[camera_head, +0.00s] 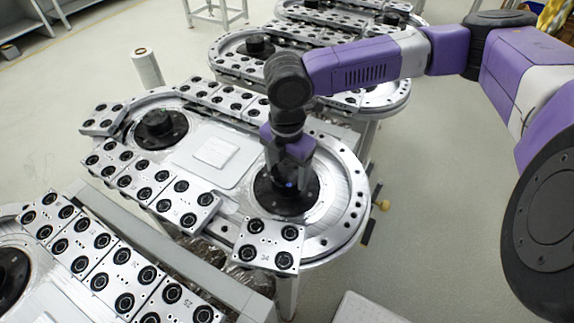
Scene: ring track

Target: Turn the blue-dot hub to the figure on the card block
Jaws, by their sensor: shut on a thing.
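The blue-dot hub (266,197) is a round black disc with a raised middle at the right end of the near ring track. A small blue dot shows on it just below my gripper (289,178). My gripper points down over the hub and is shut on its raised middle; the jaws hide much of that part. A flat white square block (216,152) lies on the pale plate in the middle of the track. I cannot read any figure on it from here, nor the hub's exact angle.
Metal plates with black round sockets (180,203) ride along the track; one plate (268,244) sits just in front of the hub. A second black hub (160,128) is at the left end, with a white roll (147,68) behind it. More ring tracks stand behind and at lower left.

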